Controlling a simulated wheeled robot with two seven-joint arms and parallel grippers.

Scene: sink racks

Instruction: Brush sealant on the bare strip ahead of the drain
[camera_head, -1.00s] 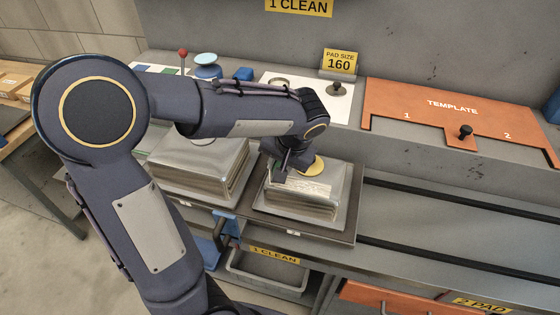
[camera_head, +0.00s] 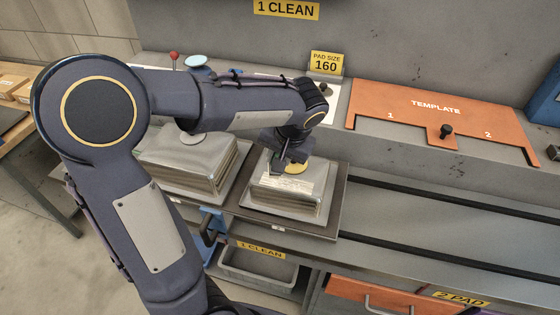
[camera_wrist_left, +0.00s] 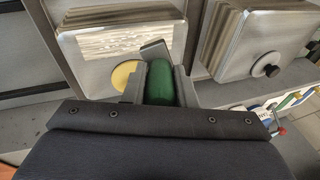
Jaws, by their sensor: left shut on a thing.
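My left gripper (camera_head: 283,165) is shut on a green handle (camera_wrist_left: 160,82), seen between its fingers in the left wrist view. A grey flat piece (camera_wrist_left: 155,49) shows at the handle's far end; I cannot tell whether it touches the sink. The upturned metal sink (camera_head: 287,203) lies under the gripper, and also shows in the left wrist view (camera_wrist_left: 88,68). On its top are a yellow disc (camera_wrist_left: 123,74), beside the gripper, and a pale streaked strip (camera_wrist_left: 120,41). The drain is not clearly identifiable. My right gripper is out of view.
An orange template (camera_head: 400,112) lies on the ledge behind. Dark rails (camera_head: 430,198) run right along clear bench. A grey bin (camera_head: 257,268) sits below.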

